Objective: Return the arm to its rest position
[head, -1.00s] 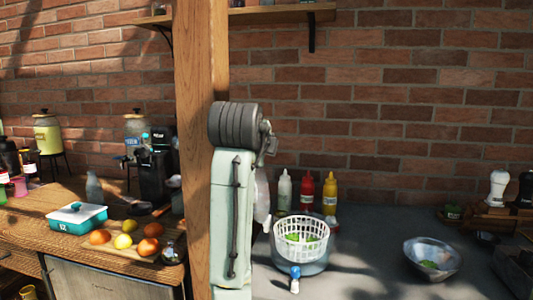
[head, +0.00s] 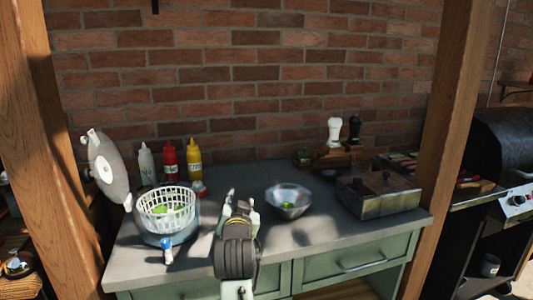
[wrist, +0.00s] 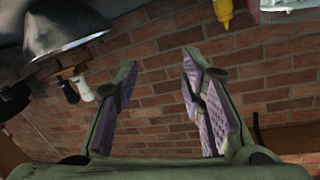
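My gripper (head: 240,197) is in the lower middle of the head view, in front of the grey counter (head: 330,232). In the wrist view my gripper (wrist: 160,78) has its two purple-padded fingers spread wide apart. Only brick wall shows between them, so it is open and holds nothing. My arm runs up from the bottom edge of the head view and hides part of the counter front.
A white basket (head: 150,207) with green contents is left of my gripper. A metal bowl (head: 289,201) stands close on its right. Sauce bottles (head: 170,163) line the back. A metal box (head: 378,196) is at right. Wooden posts (head: 455,130) flank the counter.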

